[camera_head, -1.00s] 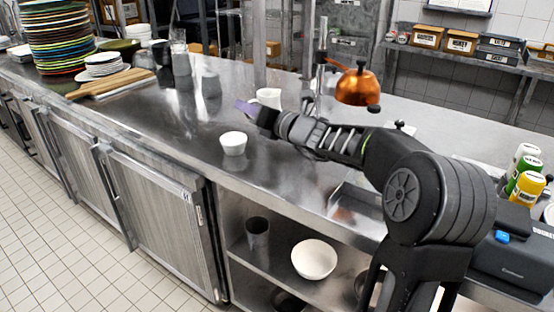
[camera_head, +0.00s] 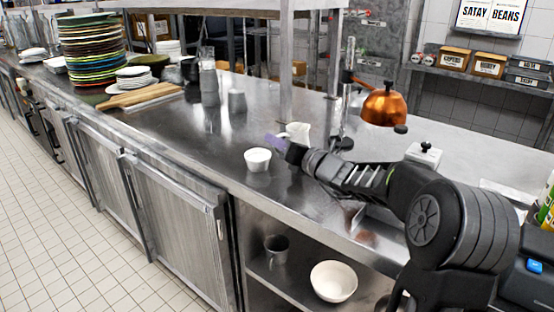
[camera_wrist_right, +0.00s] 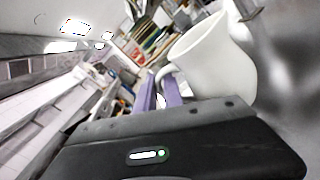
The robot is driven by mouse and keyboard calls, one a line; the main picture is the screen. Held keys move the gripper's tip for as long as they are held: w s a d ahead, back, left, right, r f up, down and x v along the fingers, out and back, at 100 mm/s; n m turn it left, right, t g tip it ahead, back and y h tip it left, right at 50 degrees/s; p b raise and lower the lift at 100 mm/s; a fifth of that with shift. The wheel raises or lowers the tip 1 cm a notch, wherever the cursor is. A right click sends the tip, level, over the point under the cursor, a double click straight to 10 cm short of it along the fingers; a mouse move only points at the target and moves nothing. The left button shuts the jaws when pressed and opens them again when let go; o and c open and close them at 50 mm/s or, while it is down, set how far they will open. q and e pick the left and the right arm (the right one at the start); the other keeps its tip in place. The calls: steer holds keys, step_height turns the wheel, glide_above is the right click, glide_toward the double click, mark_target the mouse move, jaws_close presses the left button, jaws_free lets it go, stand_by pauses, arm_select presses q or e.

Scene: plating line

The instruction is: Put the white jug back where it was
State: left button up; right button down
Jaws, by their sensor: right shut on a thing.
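The white jug (camera_head: 299,132) is over the steel counter (camera_head: 210,140), behind and right of a small white bowl (camera_head: 257,159). In the right wrist view the jug (camera_wrist_right: 215,58) looks large and tilted, its handle by the purple fingers. My right gripper (camera_head: 276,143) is shut on the jug, apparently at its handle. It also shows in the wrist view (camera_wrist_right: 162,93). I cannot tell whether the jug's base touches the counter; the gripper hides part of it. My left gripper is not in view.
A copper lamp (camera_head: 384,107) hangs right of the jug, with a steel post (camera_head: 286,75) behind. Grey containers (camera_head: 236,101), a wooden board (camera_head: 140,96) and stacked plates (camera_head: 92,50) stand to the left. The counter left of the bowl is clear.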

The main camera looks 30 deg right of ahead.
steer(key=shift+f+b, duration=0.3)
steer(key=shift+f, duration=2.15)
steer(key=shift+f, duration=0.15)
steer(key=c, duration=1.5)
jaws_free()
